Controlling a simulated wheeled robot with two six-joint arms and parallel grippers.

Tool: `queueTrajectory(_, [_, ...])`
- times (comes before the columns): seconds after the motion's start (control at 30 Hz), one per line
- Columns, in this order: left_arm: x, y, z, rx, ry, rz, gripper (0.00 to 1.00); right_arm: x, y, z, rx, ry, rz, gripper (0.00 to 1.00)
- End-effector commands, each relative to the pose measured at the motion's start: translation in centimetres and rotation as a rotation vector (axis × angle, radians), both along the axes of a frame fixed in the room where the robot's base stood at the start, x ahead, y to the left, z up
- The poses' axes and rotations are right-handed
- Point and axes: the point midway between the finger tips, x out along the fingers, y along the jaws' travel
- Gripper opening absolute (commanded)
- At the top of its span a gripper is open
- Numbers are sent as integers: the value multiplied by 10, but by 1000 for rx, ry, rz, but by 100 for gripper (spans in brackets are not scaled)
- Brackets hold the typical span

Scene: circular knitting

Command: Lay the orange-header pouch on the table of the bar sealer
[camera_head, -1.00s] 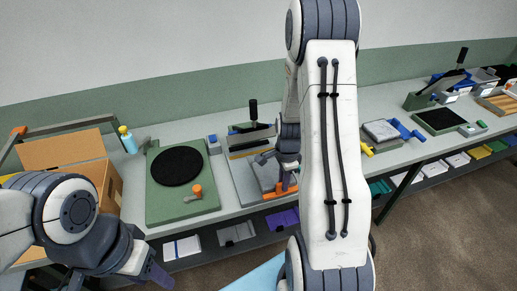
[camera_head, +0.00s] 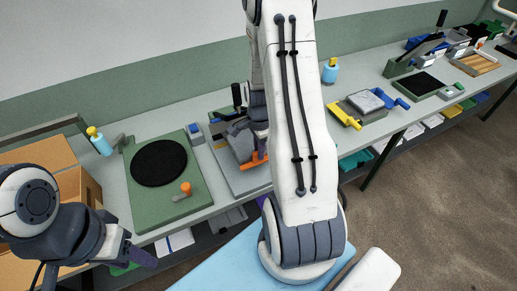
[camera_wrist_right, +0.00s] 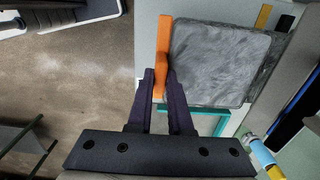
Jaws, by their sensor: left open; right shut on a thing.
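The pouch, a flat grey bag (camera_head: 240,142) with an orange header (camera_head: 254,160), is over the grey table (camera_head: 249,183) of a black-handled lever station (camera_head: 237,95), which looks like the bar sealer. I cannot tell whether it touches that table. In the right wrist view my right gripper (camera_wrist_right: 163,82) is shut on the orange header (camera_wrist_right: 163,45), with the grey bag (camera_wrist_right: 215,62) extending right. In the head view my right arm hides part of the pouch and station. My left gripper (camera_head: 139,257) is open and empty, low at the left, away from the pouch.
Left of the station is a green base with a black disc (camera_head: 158,163) and orange knob (camera_head: 186,188). A cardboard box (camera_head: 50,165) and yellow-capped bottle (camera_head: 99,141) stand further left. A clamp fixture (camera_head: 364,103) is right of my arm; another lever station (camera_head: 424,83) stands beyond.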

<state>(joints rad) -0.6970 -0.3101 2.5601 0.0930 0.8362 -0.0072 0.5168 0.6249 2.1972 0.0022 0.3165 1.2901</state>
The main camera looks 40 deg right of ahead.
Motion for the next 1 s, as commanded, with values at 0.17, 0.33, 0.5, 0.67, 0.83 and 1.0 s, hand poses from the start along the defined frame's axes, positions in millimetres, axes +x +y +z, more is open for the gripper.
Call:
queueTrajectory(0.17, [0, 0, -3, 0, 0, 0, 50, 1, 2, -4, 0, -1, 1, 0])
queueTrajectory(0.33, [0, 0, -12, 0, 0, 1, 50, 1, 3, -16, 0, 0, 2, 0])
queueTrajectory(0.5, [0, 0, -25, 0, 0, 3, 50, 1, 3, -32, 0, 0, 2, 0])
queueTrajectory(0.67, [0, 0, -34, 0, 0, 5, 50, 1, 3, -44, 0, 0, 2, 0])
queueTrajectory(0.83, [0, 0, -36, 0, 1, 6, 50, 2, 3, -48, 0, -1, 2, 0])
queueTrajectory(1.0, [0, 0, -36, 0, 1, 6, 50, 1, 3, -48, -1, -1, 2, 0])
